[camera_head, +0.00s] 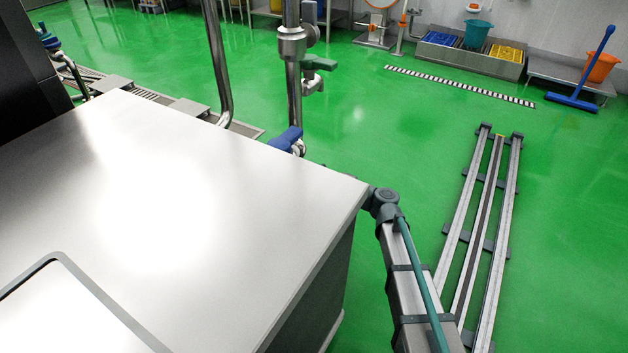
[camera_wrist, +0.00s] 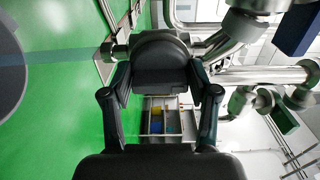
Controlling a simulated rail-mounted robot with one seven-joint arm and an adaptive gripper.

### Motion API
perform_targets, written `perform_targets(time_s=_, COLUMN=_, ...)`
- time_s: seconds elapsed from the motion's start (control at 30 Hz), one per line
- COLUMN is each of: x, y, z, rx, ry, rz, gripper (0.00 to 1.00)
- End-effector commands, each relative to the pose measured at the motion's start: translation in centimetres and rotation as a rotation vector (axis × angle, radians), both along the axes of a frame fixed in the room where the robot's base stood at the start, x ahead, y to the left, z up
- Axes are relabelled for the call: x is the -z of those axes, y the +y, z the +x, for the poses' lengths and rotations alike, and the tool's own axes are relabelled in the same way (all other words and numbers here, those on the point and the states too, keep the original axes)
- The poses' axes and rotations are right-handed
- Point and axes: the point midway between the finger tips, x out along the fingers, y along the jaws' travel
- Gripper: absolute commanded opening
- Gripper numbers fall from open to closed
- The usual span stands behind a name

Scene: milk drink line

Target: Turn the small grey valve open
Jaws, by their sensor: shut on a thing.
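In the wrist view, my gripper (camera_wrist: 160,80) has its two dark fingers on either side of a dark grey, rounded handle (camera_wrist: 160,52), which I take to be the small grey valve. The fingers are shut on it. Steel pipe fittings show on both sides behind this handle. Its exact turn angle is hard to read, and the fingertips' contact is partly lost in dark on dark. My gripper does not show in the head view, and I cannot pick out the held handle there.
In the head view, an upright pipe (camera_head: 292,95) carries a fitting with a green handle (camera_head: 320,63). A blue handle (camera_head: 287,138) sits near the steel cabinet top (camera_head: 190,190). Steel pipes (camera_wrist: 265,76) crowd the wrist view's right; green floor (camera_wrist: 60,110) is open left.

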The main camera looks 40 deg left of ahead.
Motion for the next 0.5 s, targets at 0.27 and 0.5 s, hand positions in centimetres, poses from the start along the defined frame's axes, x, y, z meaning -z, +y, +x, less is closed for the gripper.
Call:
perform_targets(time_s=0.27, x=0.03, y=-0.01, z=0.02, rx=0.001, ry=-0.017, rz=0.001, gripper=0.25)
perform_targets(time_s=0.5, x=0.02, y=0.00, z=0.03, rx=0.000, ry=-0.016, rz=0.001, gripper=0.65)
